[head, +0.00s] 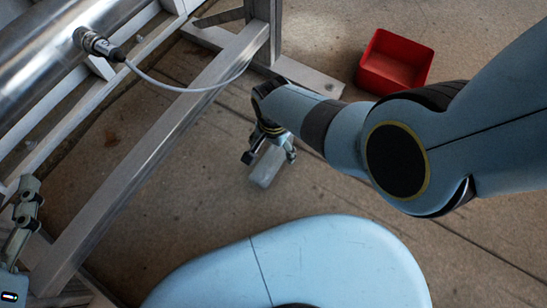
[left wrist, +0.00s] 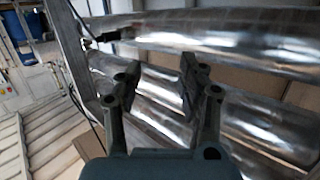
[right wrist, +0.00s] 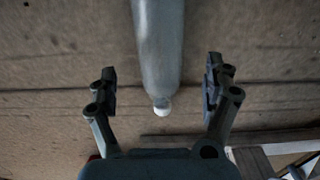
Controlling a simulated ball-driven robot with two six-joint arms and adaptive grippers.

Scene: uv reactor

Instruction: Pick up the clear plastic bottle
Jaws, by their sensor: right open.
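The clear plastic bottle (head: 266,167) is near the floor in the head view, at the fingers of my right gripper (head: 268,157). In the right wrist view the bottle (right wrist: 160,50) enters from the top, its white cap (right wrist: 162,107) toward the gripper. My right gripper (right wrist: 160,90) is open, with a finger on each side of the bottle and a visible gap to both. My left gripper (left wrist: 160,85) is open and empty in front of shiny metal pipes; part of it shows at the left edge of the head view.
A red bin (head: 396,64) stands on the floor at the upper right. A metal frame (head: 150,160) carries a large steel cylinder (head: 45,60) on the left, with a white cable (head: 185,89) hanging from its fitting. The floor around the bottle is clear.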

